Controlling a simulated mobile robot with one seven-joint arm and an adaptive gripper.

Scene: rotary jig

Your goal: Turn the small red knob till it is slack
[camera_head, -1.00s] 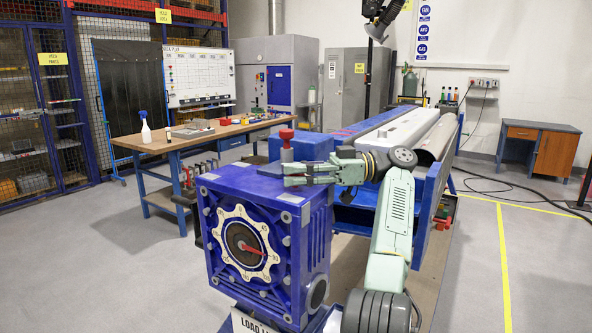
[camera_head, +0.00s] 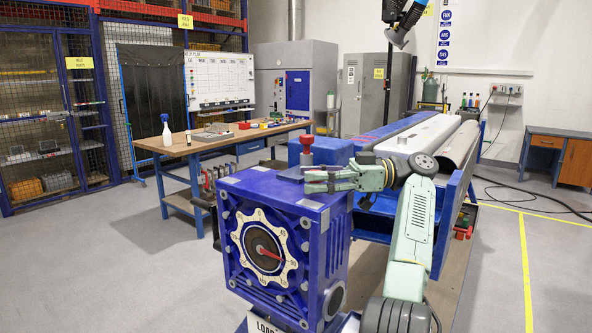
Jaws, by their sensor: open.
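The small red knob (camera_head: 307,141) stands upright on a grey stem on top of the blue jig housing (camera_head: 262,190). The jig's front carries a cream lobed wheel (camera_head: 236,236) around a dark dial (camera_head: 262,246) with a red pointer aimed to the lower right. My gripper (camera_head: 310,181) is level above the housing's top, its fingers pointing left. The fingertips are low beside the stem, below the red knob. The jaws are open. Whether a finger touches the stem I cannot tell.
A blue bench (camera_head: 400,208) with long grey rollers stands behind my arm. A wooden workbench (camera_head: 205,147) with a spray bottle (camera_head: 166,130) and small items is at the back left. The floor at left is clear. A yellow line (camera_head: 527,270) runs along the floor at right.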

